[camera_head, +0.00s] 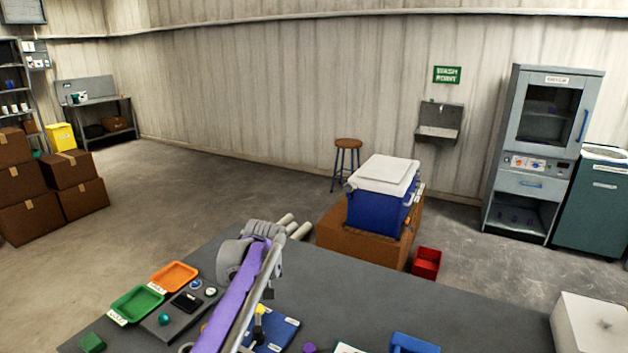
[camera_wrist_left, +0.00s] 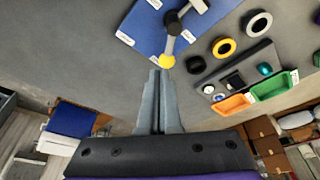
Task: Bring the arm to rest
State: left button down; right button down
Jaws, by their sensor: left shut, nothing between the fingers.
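My left arm (camera_head: 240,295), with a purple link and grey joints, reaches up over the dark table (camera_head: 350,290) in the head view. In the left wrist view my left gripper (camera_wrist_left: 158,76) is shut, its two grey fingers together with nothing between them. The fingertips appear just beside a yellow ball (camera_wrist_left: 167,62) on a grey rod over a blue mat (camera_wrist_left: 150,30); I cannot tell whether they touch. In the head view the fingertips are hard to make out behind the arm. My right gripper is not in view.
An orange tray (camera_head: 174,276), a green tray (camera_head: 136,304) and a button panel (camera_head: 185,310) sit on the table's left. A yellow ring (camera_wrist_left: 224,47) and black rings lie near the mat. A blue cooler (camera_head: 375,213) stands beyond the table. A white box (camera_head: 590,325) is at right.

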pick_arm(q)
jog(key=s+a+r+m, duration=0.1)
jog(key=s+r, duration=0.1)
jog(key=s, duration=0.6)
jog(key=s+f+m, duration=0.1)
jog(key=s+f, duration=0.2)
jog(key=s, duration=0.6)
jog(key=s+a+f+m+t, duration=0.1)
jog(key=s+f, duration=0.2)
jog(key=s, duration=0.6)
jog(key=s+a+f+m+t+h, duration=0.1)
jog(key=s+f, duration=0.3)
jog(key=s, duration=0.6)
